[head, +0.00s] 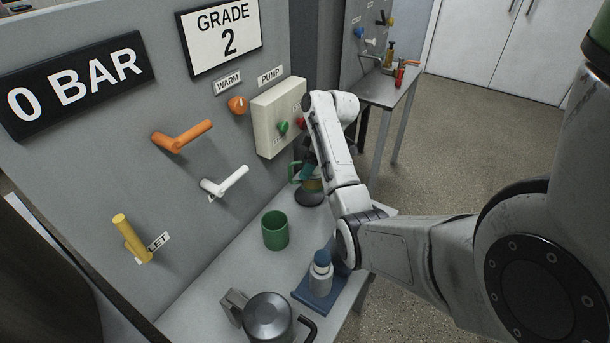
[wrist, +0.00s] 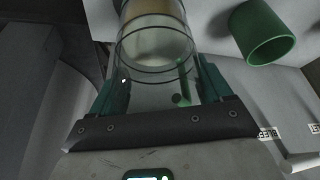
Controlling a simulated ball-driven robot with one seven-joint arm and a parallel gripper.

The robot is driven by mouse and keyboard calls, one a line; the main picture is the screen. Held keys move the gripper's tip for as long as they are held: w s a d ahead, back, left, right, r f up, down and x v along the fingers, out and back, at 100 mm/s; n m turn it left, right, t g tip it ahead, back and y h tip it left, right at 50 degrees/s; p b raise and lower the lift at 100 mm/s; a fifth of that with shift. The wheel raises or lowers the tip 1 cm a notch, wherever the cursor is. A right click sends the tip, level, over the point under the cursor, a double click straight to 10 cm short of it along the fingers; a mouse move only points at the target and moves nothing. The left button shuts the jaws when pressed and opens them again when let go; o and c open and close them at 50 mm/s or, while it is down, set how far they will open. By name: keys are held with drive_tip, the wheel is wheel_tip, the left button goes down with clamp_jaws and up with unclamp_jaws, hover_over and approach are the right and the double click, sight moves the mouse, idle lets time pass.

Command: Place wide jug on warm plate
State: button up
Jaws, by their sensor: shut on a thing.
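The wide jug (head: 313,185) is clear glass with a green handle and amber contents. It stands at the back of the bench, partly hidden by my arm. It also shows in the wrist view (wrist: 155,45) as a clear cylinder with dark rings. My gripper (head: 309,165) is shut on the jug, with a teal finger on each side in the wrist view (wrist: 163,85). A dark round disc (head: 309,199), which looks like the warm plate, lies directly below the jug. I cannot tell whether the jug touches it.
A green cup (head: 275,230) stands nearby on the bench, left of the jug. A grey lidded pot (head: 268,316) and a blue-capped bottle (head: 321,272) on a blue base are nearer. Orange (head: 182,137) and white (head: 224,182) levers stick out from the panel.

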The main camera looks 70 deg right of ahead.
drive_tip(key=shift+w+d+f, duration=0.3)
drive_tip(key=shift+w+f, duration=0.1)
drive_tip(key=shift+f, duration=0.2)
drive_tip(key=shift+w+d+f, duration=0.3)
drive_tip(key=shift+w+f, duration=0.05)
drive_tip(key=shift+f, duration=0.25)
drive_tip(key=shift+f+p, duration=0.4)
drive_tip(key=shift+f, duration=1.15)
drive_tip(key=shift+f, duration=0.1)
drive_tip(key=o, duration=1.2)
drive_tip(key=shift+r, duration=0.25)
drive_tip(key=v, duration=1.1)
drive_tip(key=shift+s+r+b, duration=0.2)
drive_tip(key=shift+r+b, duration=0.15)
drive_tip(key=shift+b, duration=0.05)
